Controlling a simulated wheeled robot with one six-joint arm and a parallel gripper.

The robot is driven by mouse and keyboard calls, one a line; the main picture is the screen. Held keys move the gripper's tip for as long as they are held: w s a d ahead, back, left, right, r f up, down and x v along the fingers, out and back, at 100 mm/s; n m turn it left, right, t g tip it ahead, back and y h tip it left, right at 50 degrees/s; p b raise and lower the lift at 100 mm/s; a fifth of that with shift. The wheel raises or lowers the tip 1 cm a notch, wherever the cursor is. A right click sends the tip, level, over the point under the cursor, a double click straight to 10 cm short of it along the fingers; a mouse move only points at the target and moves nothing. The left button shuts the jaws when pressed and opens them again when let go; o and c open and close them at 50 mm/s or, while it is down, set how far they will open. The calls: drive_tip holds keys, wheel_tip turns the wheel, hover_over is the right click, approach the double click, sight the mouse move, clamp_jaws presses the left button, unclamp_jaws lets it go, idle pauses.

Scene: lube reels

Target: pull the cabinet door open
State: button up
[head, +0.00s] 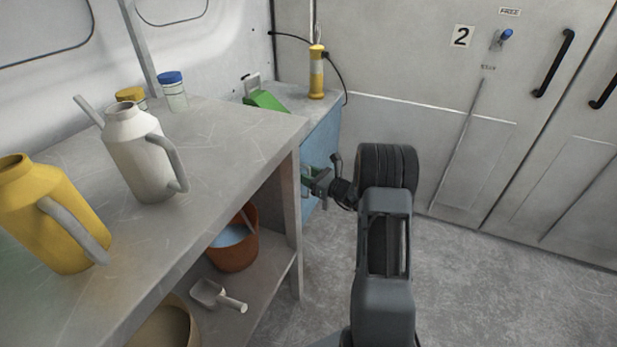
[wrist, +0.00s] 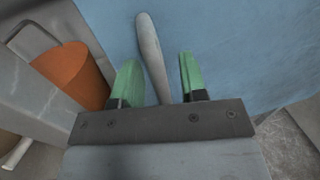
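The blue cabinet (head: 325,138) stands beyond the end of the metal workbench, against the back wall. Its blue door (wrist: 225,45) fills much of the wrist view. A pale grey bar handle (wrist: 150,48) runs lengthwise on the door. My gripper (wrist: 158,75) has its two green fingers apart, one on each side of the handle's lower part. A gap shows between the handle and the right finger; the handle lies nearer the left finger. In the head view my gripper (head: 316,180) is at the cabinet's front, and the handle cannot be made out there.
The workbench (head: 235,125) is left of my arm, with a yellow jug (head: 45,215) and a white jug (head: 140,155) on top. An orange bucket (head: 235,255) and a scoop (head: 215,295) are on its lower shelf. Floor (head: 480,280) to the right is clear.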

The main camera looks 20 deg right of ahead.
drive_tip(key=shift+c, duration=0.2)
clamp_jaws()
idle(0.4)
